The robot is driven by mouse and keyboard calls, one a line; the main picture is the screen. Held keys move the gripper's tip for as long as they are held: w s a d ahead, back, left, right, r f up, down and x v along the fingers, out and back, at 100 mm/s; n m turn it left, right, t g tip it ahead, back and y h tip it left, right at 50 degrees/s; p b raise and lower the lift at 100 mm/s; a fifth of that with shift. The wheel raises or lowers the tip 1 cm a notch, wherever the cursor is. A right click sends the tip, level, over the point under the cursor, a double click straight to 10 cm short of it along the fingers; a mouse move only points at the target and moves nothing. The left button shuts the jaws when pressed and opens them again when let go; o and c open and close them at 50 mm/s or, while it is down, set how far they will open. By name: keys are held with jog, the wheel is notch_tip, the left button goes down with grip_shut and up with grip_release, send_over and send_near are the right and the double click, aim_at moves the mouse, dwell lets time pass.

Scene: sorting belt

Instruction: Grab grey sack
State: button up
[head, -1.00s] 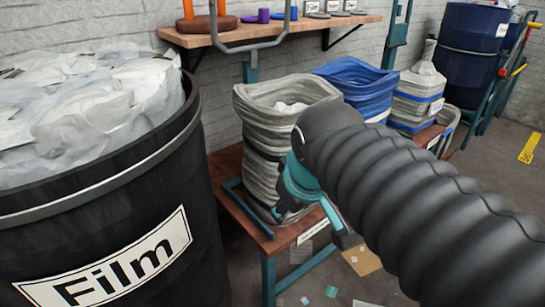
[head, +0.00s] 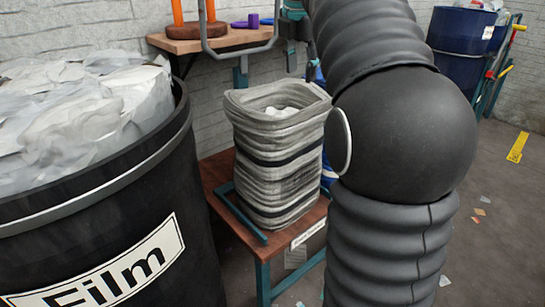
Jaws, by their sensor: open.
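The grey sack (head: 278,150) stands upright on a low wooden stand (head: 225,188), right of the Film bin. It is ribbed, with a dark band around its middle and an open top showing white material inside. My arm hides part of its right edge. My gripper (head: 292,40) shows only in part at the top, above and behind the sack's rim in the picture and apart from it. It is open, with nothing visible in it; my arm hides much of it.
A large black bin (head: 95,215) labelled Film, full of whitish film, stands close at left. A wall shelf (head: 205,42) with a metal hoop hangs behind the sack. A blue barrel (head: 458,60) stands at back right. The floor at right is mostly clear with scraps.

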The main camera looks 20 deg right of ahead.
aim_at(306, 109)
jog(key=b+x, duration=0.1)
jog(key=x, duration=0.7)
jog(key=shift+w+d+f, duration=0.15)
jog(key=shift+d+b+x, duration=0.2)
jog(key=shift+d+x, duration=0.05)
jog(key=shift+x, duration=1.1)
jog(key=shift+d+b+x, duration=0.15)
jog(key=shift+d+x, duration=0.05)
jog(key=shift+x, duration=1.1)
grip_shut()
